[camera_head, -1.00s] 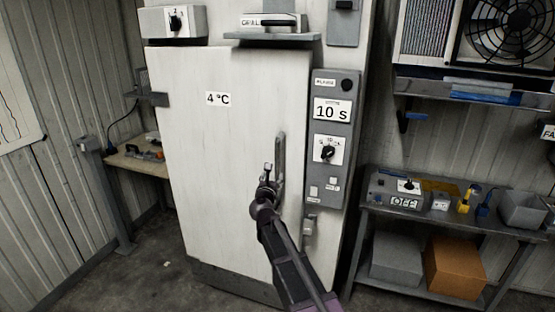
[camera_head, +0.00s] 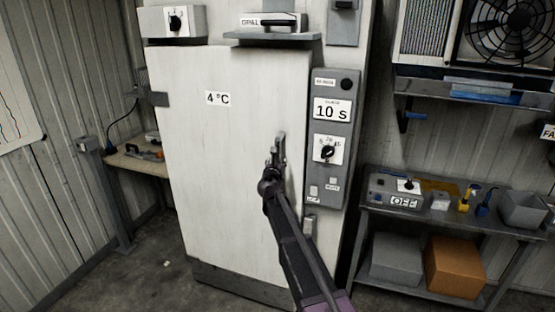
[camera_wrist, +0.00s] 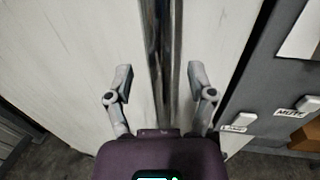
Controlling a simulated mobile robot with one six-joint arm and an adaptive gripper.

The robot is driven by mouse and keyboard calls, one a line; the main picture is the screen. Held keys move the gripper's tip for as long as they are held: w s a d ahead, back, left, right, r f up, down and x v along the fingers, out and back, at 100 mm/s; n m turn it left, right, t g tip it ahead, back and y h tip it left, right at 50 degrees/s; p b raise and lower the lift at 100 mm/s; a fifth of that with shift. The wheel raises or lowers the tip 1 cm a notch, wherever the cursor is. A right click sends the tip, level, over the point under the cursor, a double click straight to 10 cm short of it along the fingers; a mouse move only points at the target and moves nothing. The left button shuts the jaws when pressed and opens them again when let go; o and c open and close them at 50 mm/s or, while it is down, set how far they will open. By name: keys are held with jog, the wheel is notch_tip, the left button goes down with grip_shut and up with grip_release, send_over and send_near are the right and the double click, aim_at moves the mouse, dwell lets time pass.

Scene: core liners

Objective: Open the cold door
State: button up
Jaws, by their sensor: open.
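The cold door (camera_head: 228,150) is a tall white panel with a "4 °C" label, and it looks shut in its frame. Its upright metal handle is near the right edge, mostly hidden behind my gripper (camera_head: 278,147) in the head view. In the wrist view the handle (camera_wrist: 162,60) runs down the middle as a shiny bar. My gripper (camera_wrist: 161,83) is open there, with one finger on each side of the bar and a gap on both sides. I cannot tell how deep the bar sits between the fingers.
A grey control panel (camera_head: 331,185) with a "10 s" display and a dial stands right of the door. A metal shelf table (camera_head: 400,209) with boxes is further right. A small bench (camera_head: 135,163) is on the left.

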jog(key=shift+w+d, duration=0.15)
jog(key=shift+w, duration=1.1)
grip_shut()
